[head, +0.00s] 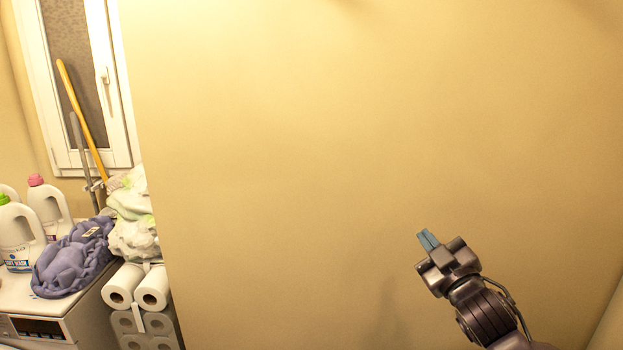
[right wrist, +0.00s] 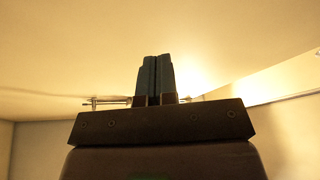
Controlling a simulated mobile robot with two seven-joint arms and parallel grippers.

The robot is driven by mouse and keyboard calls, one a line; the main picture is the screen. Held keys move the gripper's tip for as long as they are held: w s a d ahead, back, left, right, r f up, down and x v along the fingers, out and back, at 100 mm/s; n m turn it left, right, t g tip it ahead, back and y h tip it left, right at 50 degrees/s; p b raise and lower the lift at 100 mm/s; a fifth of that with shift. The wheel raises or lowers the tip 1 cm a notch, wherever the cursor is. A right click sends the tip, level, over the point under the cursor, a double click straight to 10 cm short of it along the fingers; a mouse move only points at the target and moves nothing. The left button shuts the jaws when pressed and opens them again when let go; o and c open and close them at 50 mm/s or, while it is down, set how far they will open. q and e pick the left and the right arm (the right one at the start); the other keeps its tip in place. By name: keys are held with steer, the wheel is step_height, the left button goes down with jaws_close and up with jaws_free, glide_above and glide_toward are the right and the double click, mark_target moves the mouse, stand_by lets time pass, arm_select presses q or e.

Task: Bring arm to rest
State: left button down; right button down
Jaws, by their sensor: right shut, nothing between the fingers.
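My right gripper (head: 428,240) is raised at the lower right of the head view, in front of a bare wall. Its blue-grey fingers point up and to the left. In the right wrist view the two fingers (right wrist: 155,78) stand side by side, shut with nothing between them. The right arm comes in from the bottom right corner of the head view. My left gripper is in neither view.
A plain yellow wall (head: 300,150) fills most of the head view. At the left, a white washer (head: 75,312) bears detergent bottles (head: 48,205) and a purple cloth (head: 75,262). Paper rolls (head: 152,288) are stacked beside it, near a window (head: 82,80).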

steer(key=s+d+f+m+g+h, duration=0.1)
steer(key=s+f+m+g+h, duration=0.15)
steer(key=s+f, duration=0.6)
steer(key=s+d+f+m+g+h, duration=0.1)
steer(key=s+d+f+m+g, duration=0.3)
steer(key=f, duration=0.8)
steer(key=s+a+f+m+t+h, duration=0.1)
steer(key=s+f+m+h, duration=0.1)
steer(key=s+f, duration=0.65)
steer(key=s+d+f+m+g, duration=0.1)
steer(key=s+f+g, duration=0.2)
steer(key=s+f, duration=0.5)
steer(key=shift+s+d+f, duration=0.2)
steer(key=shift+s+d, duration=0.1)
steer(key=shift+s, duration=0.8)
steer(key=shift+h, duration=0.25)
